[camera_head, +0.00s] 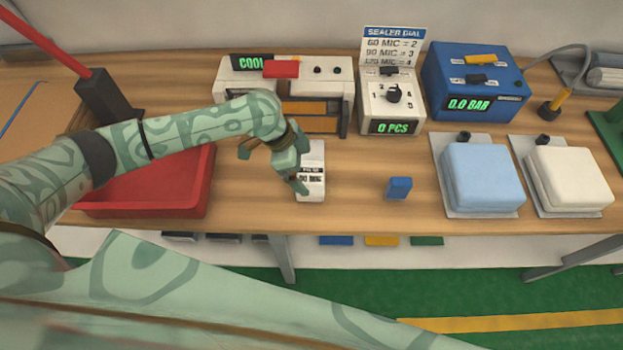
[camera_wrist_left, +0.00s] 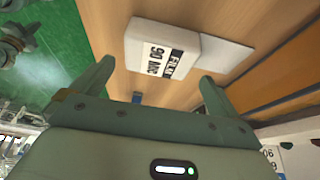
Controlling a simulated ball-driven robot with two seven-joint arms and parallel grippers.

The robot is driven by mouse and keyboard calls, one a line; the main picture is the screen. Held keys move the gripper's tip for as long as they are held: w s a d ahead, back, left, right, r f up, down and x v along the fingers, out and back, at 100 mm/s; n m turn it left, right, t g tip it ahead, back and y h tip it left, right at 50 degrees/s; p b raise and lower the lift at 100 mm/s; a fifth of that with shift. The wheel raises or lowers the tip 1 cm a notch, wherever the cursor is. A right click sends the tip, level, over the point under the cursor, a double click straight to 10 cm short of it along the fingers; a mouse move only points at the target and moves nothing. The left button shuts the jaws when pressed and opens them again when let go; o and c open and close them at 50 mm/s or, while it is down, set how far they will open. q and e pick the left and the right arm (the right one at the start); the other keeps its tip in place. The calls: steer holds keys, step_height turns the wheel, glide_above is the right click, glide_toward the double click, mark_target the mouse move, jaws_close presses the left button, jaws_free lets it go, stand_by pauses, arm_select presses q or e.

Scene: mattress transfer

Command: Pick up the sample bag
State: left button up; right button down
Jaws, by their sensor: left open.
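The sample bag (camera_head: 313,190) appears to be the small white pack with a dark label on the wooden table, near the table's front edge. In the left wrist view the white pack (camera_wrist_left: 150,45) reads "FILM 90 MIC" and has a pale flat flap beside it. My left gripper (camera_head: 283,168) is beside and above the pack, partly covering it in the head view. Its fingers (camera_wrist_left: 156,72) are apart in the wrist view, with the pack ahead of them and nothing seen held between them. My right gripper cannot be made out.
A red tray (camera_head: 150,210) lies under my left arm. The white sealer (camera_head: 235,83) and dial box (camera_head: 378,113) stand behind the pack. A small blue block (camera_head: 399,188) is to its right, then blue (camera_head: 483,178) and white (camera_head: 568,180) pads. Bare wood surrounds the block.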

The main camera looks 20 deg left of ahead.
mark_target(310, 177)
arm_select(q)
steer(key=shift+d+f, duration=0.1)
steer(key=shift+f, duration=0.15)
steer(key=b+x, duration=0.2)
steer(key=x, duration=0.3)
steer(key=shift+f, duration=0.15)
arm_select(e)
step_height(310, 177, down, 2)
steer(key=shift+s+a, duration=0.15)
arm_select(q)
steer(key=c, duration=0.8)
steer(key=shift+o, duration=0.2)
steer(key=shift+r, duration=0.25)
arm_select(e)
steer(key=shift+r, duration=0.1)
